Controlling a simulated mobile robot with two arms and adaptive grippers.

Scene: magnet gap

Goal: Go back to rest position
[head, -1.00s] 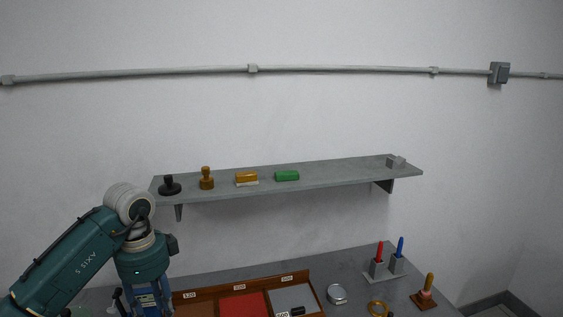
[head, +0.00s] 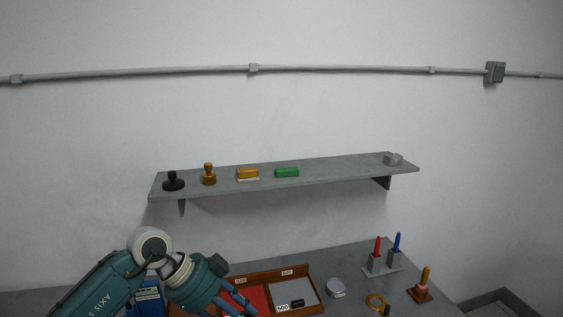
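My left arm comes in from the lower left in the head view. Its gripper (head: 238,304) hangs over the left part of the wooden tray (head: 262,275) at the bottom edge. Its two blue fingers look spread, with a gap between them and nothing seen held; the tips are close to the picture's edge. The tray has a red section (head: 258,296) and a grey section (head: 306,290) with a small black piece (head: 297,303) and number labels. The arm hides the tray's left part. My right gripper is not in view.
A grey wall shelf (head: 335,172) holds a black stamp (head: 173,181), a brass stamp (head: 209,174), a yellow block (head: 247,173), a green block (head: 287,172) and a grey block (head: 393,159).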

